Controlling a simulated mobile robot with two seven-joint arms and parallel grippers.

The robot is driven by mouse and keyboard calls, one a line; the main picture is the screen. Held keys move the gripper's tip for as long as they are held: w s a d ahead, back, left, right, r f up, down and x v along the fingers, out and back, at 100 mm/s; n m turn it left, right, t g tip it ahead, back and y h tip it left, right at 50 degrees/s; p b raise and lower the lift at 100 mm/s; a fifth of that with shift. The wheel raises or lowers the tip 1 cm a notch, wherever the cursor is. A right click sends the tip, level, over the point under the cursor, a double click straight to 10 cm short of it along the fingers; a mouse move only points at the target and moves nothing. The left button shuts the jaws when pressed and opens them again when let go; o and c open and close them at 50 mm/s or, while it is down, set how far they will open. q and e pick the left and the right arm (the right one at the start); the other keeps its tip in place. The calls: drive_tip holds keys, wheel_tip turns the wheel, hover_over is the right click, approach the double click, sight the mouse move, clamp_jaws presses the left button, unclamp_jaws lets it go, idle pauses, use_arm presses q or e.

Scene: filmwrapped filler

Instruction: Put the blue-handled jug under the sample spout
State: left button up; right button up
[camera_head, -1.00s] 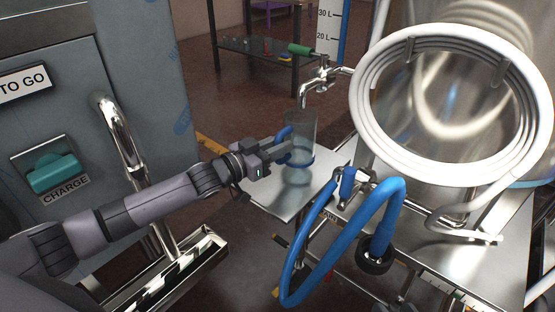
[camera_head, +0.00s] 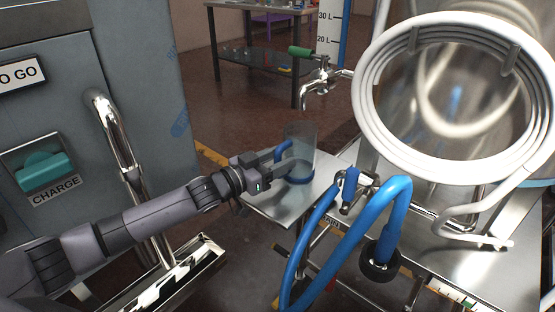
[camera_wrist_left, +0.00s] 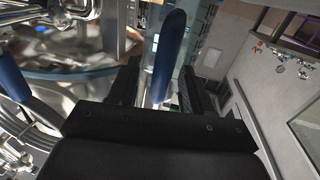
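The clear jug (camera_head: 303,143) stands upright on the metal shelf (camera_head: 262,207), with a blue band at its base and a blue handle (camera_head: 282,149) on its left. The sample spout (camera_head: 306,100), a metal tap with a green lever, is above the jug, whose rim is below its mouth. My left gripper (camera_head: 272,160) is at the handle. In the left wrist view the handle (camera_wrist_left: 167,55) lies between the fingers (camera_wrist_left: 160,88), with narrow gaps on both sides, so the gripper looks open around it. My right gripper is out of view.
A blue hose (camera_head: 330,240) and valve (camera_head: 351,190) are just right of the jug. A steel tank with a white coiled tube (camera_head: 365,110) is at the right. A grey cabinet (camera_head: 150,70) with a chrome handle is at the left. A table (camera_head: 262,60) stands behind.

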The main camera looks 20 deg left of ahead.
use_arm(q)
drive_tip(key=shift+r, duration=0.15)
drive_tip(key=shift+s+a, duration=0.2)
drive_tip(key=shift+s, duration=0.1)
drive_tip(key=shift+p+v, duration=1.85)
drive_tip(key=shift+v, duration=3.8)
drive_tip(key=s+d+f+n+g+y, duration=0.1)
drive_tip(key=s+d+f+n, duration=0.1)
drive_tip(key=s+d, duration=0.6)
drive_tip(key=s+d+f+n+g, duration=0.1)
drive_tip(key=s+d+f+g, duration=0.1)
drive_tip(key=s+d, duration=0.7)
drive_tip(key=shift+f+n+g+y, duration=0.3)
drive_tip(key=shift+n+y, duration=0.1)
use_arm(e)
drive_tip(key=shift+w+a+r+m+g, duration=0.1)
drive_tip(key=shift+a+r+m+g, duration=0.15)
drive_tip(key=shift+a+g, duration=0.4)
use_arm(q)
drive_tip(key=shift+d, duration=0.15)
